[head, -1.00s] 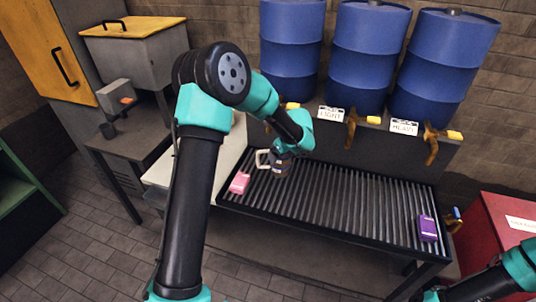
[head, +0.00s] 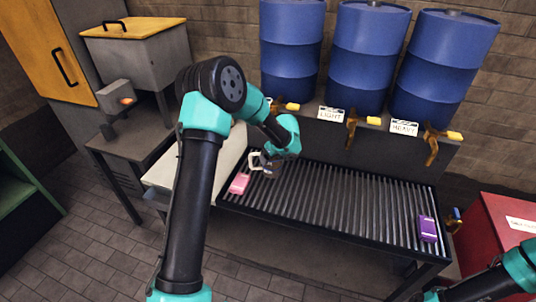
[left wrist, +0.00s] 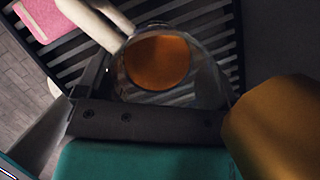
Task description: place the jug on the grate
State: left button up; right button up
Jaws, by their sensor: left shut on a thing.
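The jug (head: 269,171) is small in the head view, at the left back part of the grate (head: 330,205). Its pale handle (head: 254,160) points left. The left wrist view looks down into the clear jug (left wrist: 158,30), which holds orange-brown liquid (left wrist: 157,62), with grate bars around and below it. My left gripper (head: 272,158) is shut on the jug; my own arm partly hides it. I cannot tell whether the jug's base touches the bars. My right arm shows at the lower right, its gripper out of view.
A pink block (head: 239,184) lies at the grate's left end, close to the jug, and a purple block (head: 427,229) at its right end. Blue drums (head: 367,60) with brass taps (head: 352,125) stand behind. A red cabinet (head: 495,240) is at right. The grate's middle is clear.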

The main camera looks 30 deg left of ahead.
pick_arm(q)
jog(key=a, duration=0.1)
jog(key=a+f, duration=0.1)
jog(key=shift+w+a, duration=0.35)
jog(key=shift+w, duration=0.05)
jog(key=shift+f, duration=0.1)
jog(key=shift+f, duration=0.1)
jog(key=o, duration=1.5)
jog(key=shift+c, duration=0.2)
jog(key=v, duration=1.2)
